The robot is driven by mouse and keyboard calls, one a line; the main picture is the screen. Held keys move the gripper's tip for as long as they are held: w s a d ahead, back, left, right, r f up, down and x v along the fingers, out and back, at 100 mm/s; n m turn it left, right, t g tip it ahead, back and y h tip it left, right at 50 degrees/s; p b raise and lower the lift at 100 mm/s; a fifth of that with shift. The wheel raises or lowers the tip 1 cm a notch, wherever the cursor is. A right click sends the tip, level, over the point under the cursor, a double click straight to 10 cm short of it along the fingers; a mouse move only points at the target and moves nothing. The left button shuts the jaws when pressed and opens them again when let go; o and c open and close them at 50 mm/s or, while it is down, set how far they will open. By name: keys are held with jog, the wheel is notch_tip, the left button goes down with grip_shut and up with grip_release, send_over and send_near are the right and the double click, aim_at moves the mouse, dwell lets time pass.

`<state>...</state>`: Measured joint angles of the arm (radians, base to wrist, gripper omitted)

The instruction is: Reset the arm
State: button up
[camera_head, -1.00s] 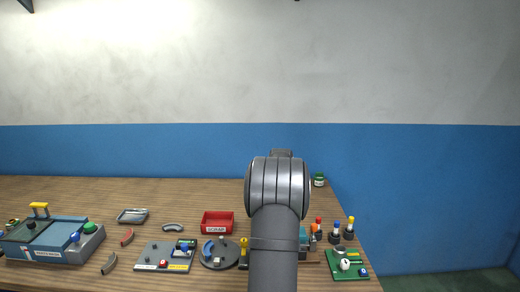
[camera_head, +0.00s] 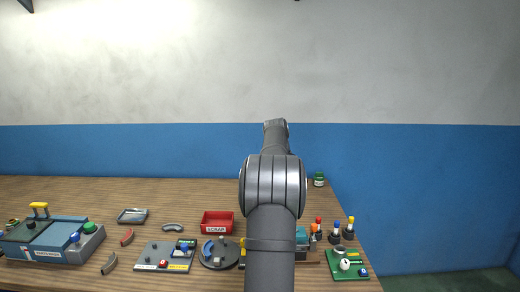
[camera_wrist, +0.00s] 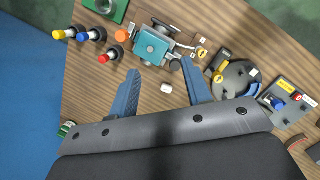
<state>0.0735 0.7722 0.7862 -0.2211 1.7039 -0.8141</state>
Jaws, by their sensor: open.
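My gripper (camera_wrist: 160,95) shows in the wrist view with its two blue fingers spread apart. It is open and empty, above the wooden table (camera_wrist: 88,100). A small white piece (camera_wrist: 166,88) lies on the table and appears between the fingers in that view. A teal block device (camera_wrist: 152,47) stands ahead of the fingertips. In the head view my arm rises in the middle of the picture and hides part of the table; the gripper itself is not visible there.
A red scrap bin (camera_head: 217,222), a dark round plate (camera_head: 218,254), a grey board (camera_head: 165,257) and a blue station (camera_head: 52,240) stand left of my arm. Several colour-topped pegs (camera_head: 335,230) and a green board (camera_head: 346,265) stand right. The table's back left is clear.

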jog(key=shift+s+d+f+n+g+h, duration=0.45)
jog(key=shift+s+d+f+h, duration=0.25)
jog(key=shift+d+f+h, duration=0.15)
jog(key=shift+s+d+f+n+g+h, duration=0.45)
jog(key=shift+s+d+f+h, duration=0.25)
jog(key=shift+d+h, duration=0.25)
